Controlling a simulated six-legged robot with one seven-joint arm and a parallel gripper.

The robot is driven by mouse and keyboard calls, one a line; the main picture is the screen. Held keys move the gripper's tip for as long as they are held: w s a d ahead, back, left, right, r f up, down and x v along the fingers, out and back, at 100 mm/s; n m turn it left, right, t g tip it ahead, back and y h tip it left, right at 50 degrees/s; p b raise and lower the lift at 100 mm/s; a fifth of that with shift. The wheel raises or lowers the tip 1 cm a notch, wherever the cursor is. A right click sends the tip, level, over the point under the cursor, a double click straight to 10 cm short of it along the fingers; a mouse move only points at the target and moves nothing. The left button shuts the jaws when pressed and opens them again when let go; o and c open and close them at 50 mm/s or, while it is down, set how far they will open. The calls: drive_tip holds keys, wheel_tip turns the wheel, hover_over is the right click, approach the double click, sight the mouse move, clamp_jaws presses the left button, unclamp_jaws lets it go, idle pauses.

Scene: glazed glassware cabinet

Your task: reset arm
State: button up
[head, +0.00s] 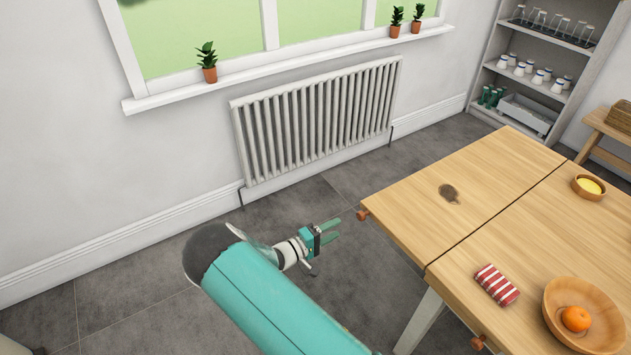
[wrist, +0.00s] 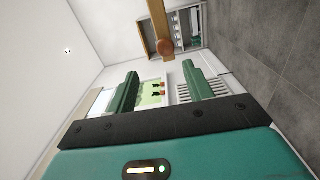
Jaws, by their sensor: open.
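My gripper (head: 330,232) is open and empty, with its two green fingers apart. In the head view it hangs over the grey floor, just left of the wooden table's (head: 510,175) near-left corner and apart from it. In the wrist view my gripper (wrist: 155,90) shows its two fingers spread with nothing between them. The wrist view looks sideways across the room. My teal arm reaches out from the bottom of the head view.
A white radiator (head: 318,120) stands under the window. The table holds a striped cloth (head: 496,284), a wooden bowl (head: 560,295) with an orange (head: 576,318), and a small yellow-filled bowl (head: 588,187). An open shelf (head: 545,70) with glassware stands at the back right. Floor left of the table is clear.

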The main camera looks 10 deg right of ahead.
drive_tip(key=s+d+r+m+g+y, duration=0.1)
drive_tip(key=s+r+m+g+y, duration=0.35)
drive_tip(key=r, duration=0.65)
drive_tip(key=s+d+r+m+g+y, duration=0.1)
drive_tip(key=s+r+g+y, duration=0.2)
drive_tip(key=s+r+y, duration=0.45)
drive_tip(key=s+a+r+n+t+y, duration=0.1)
drive_tip(key=s+a+r+t+y, duration=0.1)
drive_tip(key=s+r, duration=0.6)
drive_tip(key=s+a+r+t+y, duration=0.3)
drive_tip(key=s+r+t, duration=0.2)
drive_tip(key=s+r, duration=0.3)
wheel_tip(320, 180, up, 2)
drive_tip(key=shift+s+a+r+n, duration=0.15)
drive_tip(key=shift+s+a+n, duration=0.15)
drive_tip(key=shift+s+n, duration=0.05)
